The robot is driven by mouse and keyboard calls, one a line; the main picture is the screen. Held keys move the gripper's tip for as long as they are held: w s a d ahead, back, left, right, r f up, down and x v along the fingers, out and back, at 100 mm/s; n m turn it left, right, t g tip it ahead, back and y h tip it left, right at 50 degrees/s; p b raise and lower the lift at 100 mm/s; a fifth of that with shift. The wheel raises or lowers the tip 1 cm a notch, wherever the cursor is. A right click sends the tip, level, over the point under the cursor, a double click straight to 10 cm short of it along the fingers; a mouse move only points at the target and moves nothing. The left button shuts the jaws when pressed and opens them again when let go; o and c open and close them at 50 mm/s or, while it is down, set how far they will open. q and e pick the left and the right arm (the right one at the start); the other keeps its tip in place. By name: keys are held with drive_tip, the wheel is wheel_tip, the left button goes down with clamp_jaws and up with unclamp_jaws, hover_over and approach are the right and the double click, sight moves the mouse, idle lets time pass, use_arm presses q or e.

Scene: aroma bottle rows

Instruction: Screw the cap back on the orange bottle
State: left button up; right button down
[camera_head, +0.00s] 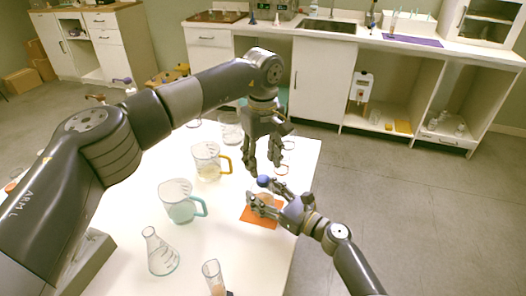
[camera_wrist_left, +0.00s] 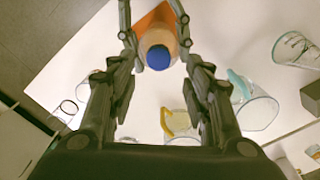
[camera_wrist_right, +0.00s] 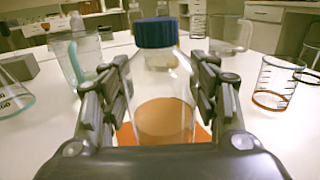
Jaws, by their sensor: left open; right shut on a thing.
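The orange bottle is clear with orange liquid low inside; in the right wrist view the bottle (camera_wrist_right: 163,118) stands upright. Its blue cap (camera_wrist_right: 155,32) sits on the mouth, upright; I cannot tell how tightly it is screwed. The cap (camera_head: 263,181) also shows in the head view and, from above, in the left wrist view (camera_wrist_left: 158,57). My right gripper (camera_head: 267,194) is shut on the bottle's body, one finger at each side. My left gripper (camera_head: 262,169) is open and points down just above the cap, touching nothing that I can see.
An orange mat (camera_head: 252,215) lies under the bottle near the right edge of the white table (camera_head: 225,250). Left of it stand a teal-handled beaker (camera_head: 179,205) and a yellow-handled beaker (camera_head: 206,161). A conical flask (camera_head: 162,258) and a cylinder (camera_head: 213,277) stand toward the front.

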sight(263, 178)
use_arm(q)
drive_tip(key=n, duration=0.7)
drive_tip(key=shift+r, duration=0.3)
drive_tip(key=n, duration=0.5)
drive_tip(key=shift+r+n, duration=0.25)
drive_tip(key=shift+n, duration=0.15)
drive_tip(key=n, duration=0.7)
drive_tip(key=shift+w+r, duration=0.1)
drive_tip(key=shift+r, duration=0.2)
drive_tip(key=n, duration=0.6)
drive_tip(key=shift+r, duration=0.2)
drive_tip(key=shift+f, duration=4)
